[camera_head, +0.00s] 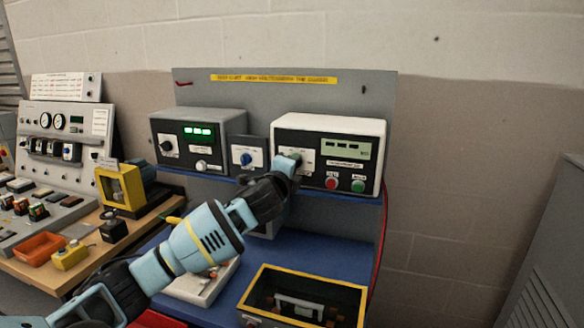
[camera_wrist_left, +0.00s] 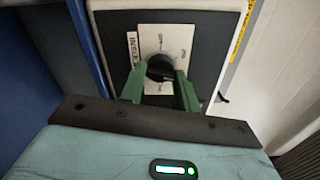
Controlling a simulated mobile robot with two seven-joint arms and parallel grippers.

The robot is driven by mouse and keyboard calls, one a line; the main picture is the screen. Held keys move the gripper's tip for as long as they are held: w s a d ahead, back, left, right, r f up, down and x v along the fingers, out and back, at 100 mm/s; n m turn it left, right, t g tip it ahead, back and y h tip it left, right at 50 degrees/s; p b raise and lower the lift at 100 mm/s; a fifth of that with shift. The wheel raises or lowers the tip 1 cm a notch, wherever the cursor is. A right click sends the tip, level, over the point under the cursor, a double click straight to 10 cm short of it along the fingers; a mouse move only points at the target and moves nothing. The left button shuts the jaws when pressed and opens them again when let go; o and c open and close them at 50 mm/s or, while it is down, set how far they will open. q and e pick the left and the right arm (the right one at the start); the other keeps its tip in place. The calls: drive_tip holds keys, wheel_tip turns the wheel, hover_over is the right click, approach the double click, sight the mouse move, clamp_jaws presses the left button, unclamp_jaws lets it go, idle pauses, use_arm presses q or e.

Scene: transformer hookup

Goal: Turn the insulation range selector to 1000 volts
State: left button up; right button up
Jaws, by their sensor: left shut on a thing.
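The insulation tester (camera_head: 330,148) is a white box with a black face on the blue shelf at the right, with a display, a red button and a green button. Its range selector (camera_wrist_left: 160,67) is a dark round knob on a white plate marked with small labels that I cannot read fully. My left gripper (camera_wrist_left: 160,86) is shut on the selector, its green fingers on either side of the knob. In the head view my left gripper (camera_head: 290,161) reaches the selector and hides most of it. Which mark the knob points at is hidden. My right gripper is not in view.
A grey instrument (camera_head: 225,125) with a green display stands left on the shelf, with a small blue-knob box (camera_head: 247,152) between. Below is an open yellow-rimmed box (camera_head: 262,268). A red cable (camera_head: 384,225) hangs at the right. A bench with an orange tray (camera_head: 40,247) stands left.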

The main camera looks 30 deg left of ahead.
use_arm(q)
drive_tip(key=shift+f+m, duration=0.15)
drive_tip(key=shift+m, duration=7.55)
drive_tip(key=o, duration=1)
drive_tip(key=shift+c, duration=0.2)
drive_tip(key=v, duration=0.8)
